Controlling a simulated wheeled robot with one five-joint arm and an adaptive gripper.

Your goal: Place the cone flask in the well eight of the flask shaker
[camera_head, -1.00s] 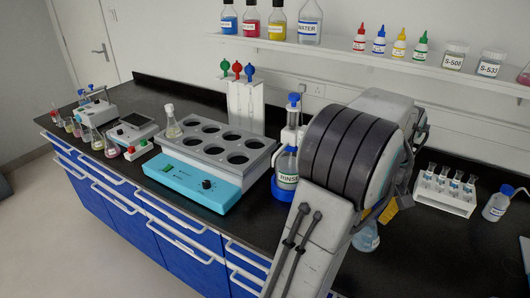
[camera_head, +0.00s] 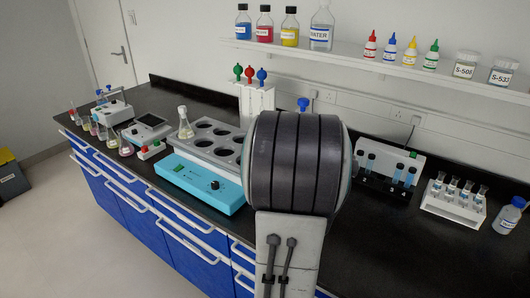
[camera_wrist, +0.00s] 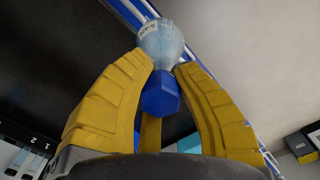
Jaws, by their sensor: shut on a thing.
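My gripper (camera_wrist: 165,68) shows in the wrist view, its yellow fingers shut around the neck of a conical flask (camera_wrist: 160,40). The flask has pale blue contents, a white label and a blue stopper between the fingers. In the head view my arm hides both gripper and flask. The flask shaker (camera_head: 203,187) is a turquoise-fronted unit with a grey top of several round wells, left of my arm. My arm covers its right end, and some wells are hidden. I cannot read any well numbers.
Two instruments (camera_head: 148,130) and several small flasks stand left of the shaker. A pipette stand (camera_head: 257,97) is behind it. A device with numbered slots (camera_head: 390,165) and a white tube rack (camera_head: 455,205) stand right. The front-right bench (camera_head: 400,250) is clear.

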